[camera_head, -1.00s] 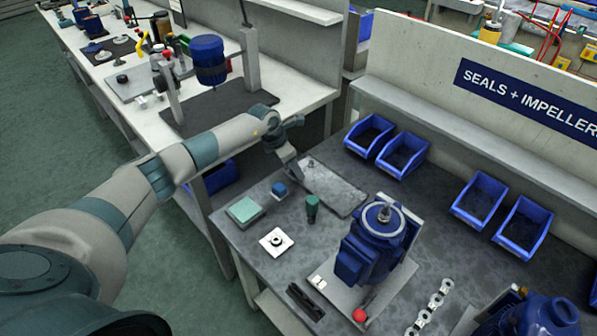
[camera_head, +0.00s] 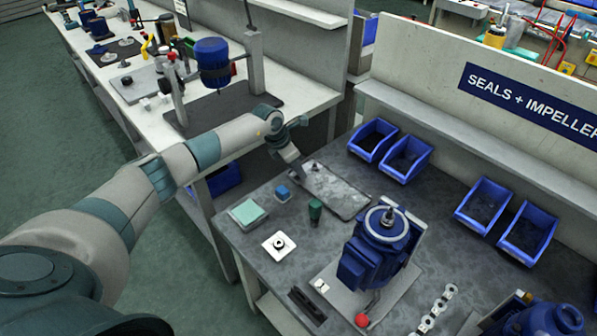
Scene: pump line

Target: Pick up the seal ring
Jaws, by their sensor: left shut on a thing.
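My left gripper (camera_head: 296,163) reaches in over the left end of the grey tray (camera_head: 345,200) on the near bench. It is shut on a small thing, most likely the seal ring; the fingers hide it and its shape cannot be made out. My right gripper is not in view.
A blue pump (camera_head: 377,250) stands on a plate right of the tray. A green part (camera_head: 315,211), a blue block (camera_head: 282,193) and a pale green block (camera_head: 247,213) stand nearby. Blue bins (camera_head: 408,158) line the back. A red knob (camera_head: 361,320) is at the front.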

